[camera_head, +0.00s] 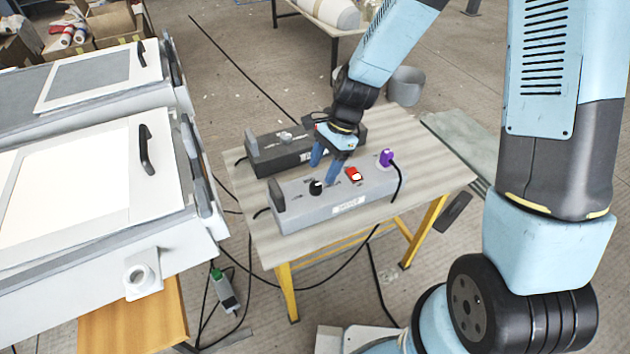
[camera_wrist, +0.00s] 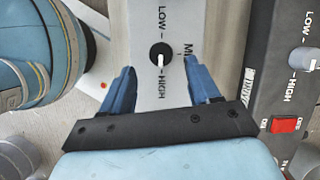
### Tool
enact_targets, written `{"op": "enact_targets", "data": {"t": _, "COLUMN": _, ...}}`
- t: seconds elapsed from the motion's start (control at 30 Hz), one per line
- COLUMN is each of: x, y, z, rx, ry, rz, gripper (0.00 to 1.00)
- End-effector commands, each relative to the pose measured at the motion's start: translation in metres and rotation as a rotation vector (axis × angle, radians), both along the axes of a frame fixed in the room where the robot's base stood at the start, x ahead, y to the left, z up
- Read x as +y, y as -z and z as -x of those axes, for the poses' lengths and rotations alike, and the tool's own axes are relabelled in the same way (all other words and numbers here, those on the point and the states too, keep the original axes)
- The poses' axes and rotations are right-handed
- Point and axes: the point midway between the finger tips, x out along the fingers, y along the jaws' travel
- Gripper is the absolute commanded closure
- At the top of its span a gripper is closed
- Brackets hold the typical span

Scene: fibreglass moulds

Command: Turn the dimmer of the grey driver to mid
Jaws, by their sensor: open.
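The grey driver (camera_head: 330,205) lies on the table's near side. Its dimmer, a black knob (camera_head: 316,187) with a white pointer line, is near its left end. In the wrist view the knob (camera_wrist: 160,54) is between LOW above and HIGH below, with MID to its right, partly covered by a finger. The white line appears to point down toward HIGH. My gripper (camera_head: 323,170) is open above the grey driver, beside the knob. In the wrist view its blue fingers (camera_wrist: 159,66) are spread left and right of the knob, with no visible contact.
A dark driver (camera_head: 295,153) with a light knob (camera_head: 284,136) lies behind the grey one. The grey driver has a red switch (camera_head: 354,174) and purple plug (camera_head: 386,158). The table (camera_head: 440,165) has bare room to the right. White moulds (camera_head: 110,225) stand at left.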

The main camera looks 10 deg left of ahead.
Motion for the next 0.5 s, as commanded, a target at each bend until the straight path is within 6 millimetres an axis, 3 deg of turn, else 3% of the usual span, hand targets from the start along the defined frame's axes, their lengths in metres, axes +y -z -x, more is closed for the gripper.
{"op": "enact_targets", "data": {"t": 0.2, "x": 0.009, "y": 0.029, "z": 0.009, "rx": 0.003, "ry": -0.001, "rz": 0.0, "gripper": 0.39}}
{"op": "enact_targets", "data": {"t": 0.5, "x": 0.014, "y": 0.048, "z": 0.013, "rx": 0.001, "ry": 0.001, "rz": 0.0, "gripper": 0.39}}
